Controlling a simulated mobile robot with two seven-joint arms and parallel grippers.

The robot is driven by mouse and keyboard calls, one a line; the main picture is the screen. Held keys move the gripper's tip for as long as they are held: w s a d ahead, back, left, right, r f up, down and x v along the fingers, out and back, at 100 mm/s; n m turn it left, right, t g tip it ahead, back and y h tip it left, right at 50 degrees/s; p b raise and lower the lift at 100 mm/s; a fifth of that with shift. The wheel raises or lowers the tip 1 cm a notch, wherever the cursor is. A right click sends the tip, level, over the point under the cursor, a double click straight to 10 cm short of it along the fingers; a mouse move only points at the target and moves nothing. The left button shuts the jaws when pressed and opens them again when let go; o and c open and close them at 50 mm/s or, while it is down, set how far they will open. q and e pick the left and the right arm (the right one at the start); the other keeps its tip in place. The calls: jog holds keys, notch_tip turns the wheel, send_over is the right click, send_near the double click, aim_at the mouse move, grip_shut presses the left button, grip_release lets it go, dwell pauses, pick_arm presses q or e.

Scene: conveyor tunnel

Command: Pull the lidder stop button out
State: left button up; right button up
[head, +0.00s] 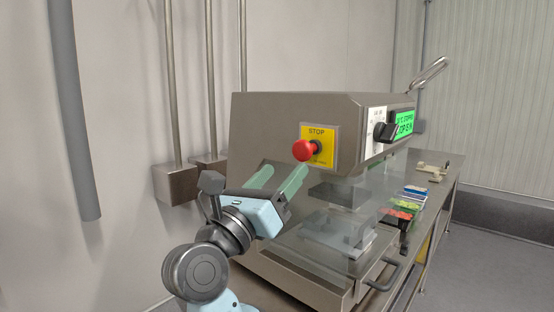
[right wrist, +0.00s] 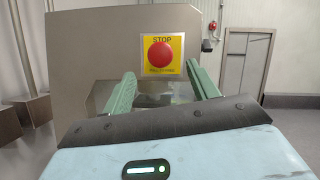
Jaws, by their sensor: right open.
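The red stop button (head: 303,150) sticks out from a yellow plate marked STOP (head: 323,133) on the side of the grey lidder (head: 260,125). In the right wrist view the red button (right wrist: 160,55) shows face-on, ahead of and between the fingers. My right gripper (head: 283,178) is open, with green fingers, just below and left of the button in the head view. It also shows in the right wrist view (right wrist: 162,82). Nothing is between its fingers, and they appear apart from the button. My left gripper is not in view.
The lidder has a dark knob (head: 384,132), a green display (head: 404,124) and a clear guard below. Colourful packs (head: 408,205) lie on the steel bench behind it. Metal posts (head: 174,90) stand against the left wall. The space before the button looks free.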

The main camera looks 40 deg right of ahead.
aim_at(300, 153)
jog(key=shift+d+r, duration=0.1)
jog(key=shift+p+x, duration=0.75)
jog(key=shift+x, duration=3.1)
